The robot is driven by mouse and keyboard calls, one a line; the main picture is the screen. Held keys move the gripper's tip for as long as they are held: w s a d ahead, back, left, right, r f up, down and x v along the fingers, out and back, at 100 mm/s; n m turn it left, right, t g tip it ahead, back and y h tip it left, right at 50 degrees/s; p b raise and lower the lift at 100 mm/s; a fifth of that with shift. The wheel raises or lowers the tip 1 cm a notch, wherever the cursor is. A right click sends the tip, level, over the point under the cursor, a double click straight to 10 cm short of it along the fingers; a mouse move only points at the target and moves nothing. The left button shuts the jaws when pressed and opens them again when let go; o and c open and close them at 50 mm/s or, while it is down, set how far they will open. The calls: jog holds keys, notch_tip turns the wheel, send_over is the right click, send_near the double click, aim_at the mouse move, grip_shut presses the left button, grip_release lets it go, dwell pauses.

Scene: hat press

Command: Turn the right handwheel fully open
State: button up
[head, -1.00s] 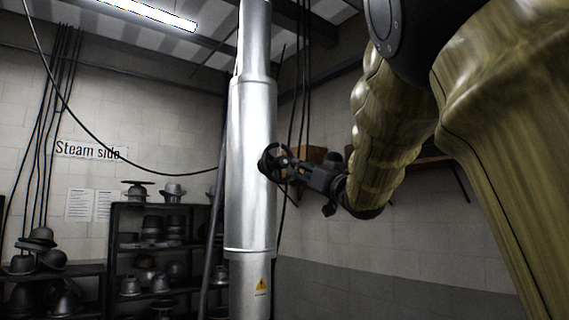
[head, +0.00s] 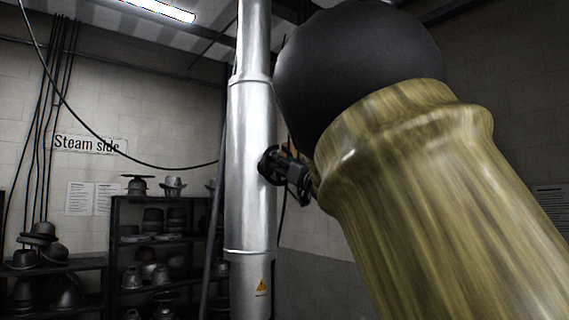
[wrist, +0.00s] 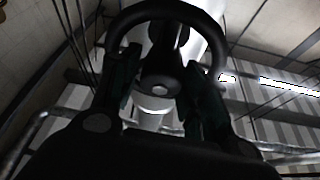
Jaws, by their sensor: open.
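The black handwheel (head: 268,164) sits on the right side of the silver vertical pipe (head: 252,200). My gripper (head: 287,172) is at the handwheel, on its right side, partly covered by my arm. In the wrist view, the handwheel's curved rim (wrist: 170,8) and its round dark hub (wrist: 160,86) are close in front of me. My gripper (wrist: 160,70) is open, with one finger on each side of the hub. The fingers overlap the rim in the picture, and I cannot tell whether they touch it. The lower part of the rim is hidden.
A shelf (head: 115,235) of dark hats and hat blocks stands at the back left, under a "Steam side" sign (head: 90,144). A dark hose (head: 213,235) runs down left of the pipe. My arm covers much of the right side.

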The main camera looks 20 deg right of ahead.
jog(key=c, duration=0.7)
jog(key=shift+n+b, duration=0.3)
jog(key=shift+n, duration=0.1)
